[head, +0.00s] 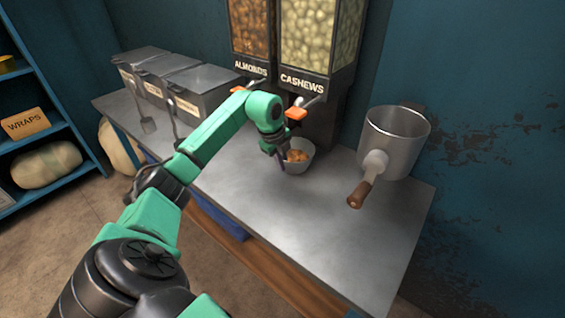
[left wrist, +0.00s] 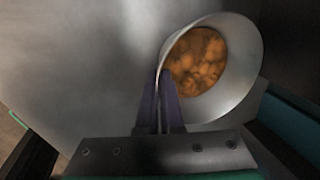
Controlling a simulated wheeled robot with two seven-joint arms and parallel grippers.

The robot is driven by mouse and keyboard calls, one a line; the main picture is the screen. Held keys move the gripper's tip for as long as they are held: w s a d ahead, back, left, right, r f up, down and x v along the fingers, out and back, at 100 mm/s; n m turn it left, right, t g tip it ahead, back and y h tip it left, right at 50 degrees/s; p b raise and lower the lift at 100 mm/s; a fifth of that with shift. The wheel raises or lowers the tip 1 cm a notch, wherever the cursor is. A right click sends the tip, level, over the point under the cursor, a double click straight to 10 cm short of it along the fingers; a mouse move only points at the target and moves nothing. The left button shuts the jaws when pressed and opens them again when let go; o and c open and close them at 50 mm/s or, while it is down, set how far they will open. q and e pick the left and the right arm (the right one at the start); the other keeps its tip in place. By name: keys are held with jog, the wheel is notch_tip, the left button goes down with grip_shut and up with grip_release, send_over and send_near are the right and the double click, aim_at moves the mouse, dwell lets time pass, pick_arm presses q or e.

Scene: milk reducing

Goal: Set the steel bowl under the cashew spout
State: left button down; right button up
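The steel bowl (head: 307,163) holds orange-brown nuts and stands upright at the counter's back, below and in front of the dispenser labelled CASHEWS (head: 318,40). My left gripper (head: 282,160) is at the bowl's left rim. In the left wrist view, the fingers (left wrist: 163,108) are close together with the wall of the bowl (left wrist: 235,92) between them. I cannot tell whether the bowl touches the counter. My right gripper is not in view.
The ALMONDS dispenser (head: 250,28) is left of the cashews. A large metal pot (head: 398,140) with a wooden handle is at the right. Several lidded bins (head: 203,95) stand at the left, with a scoop (head: 147,123) nearby. The counter's front right (head: 340,230) is clear.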

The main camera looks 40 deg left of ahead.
pick_arm(q)
jog(key=c, duration=1.1)
grip_release()
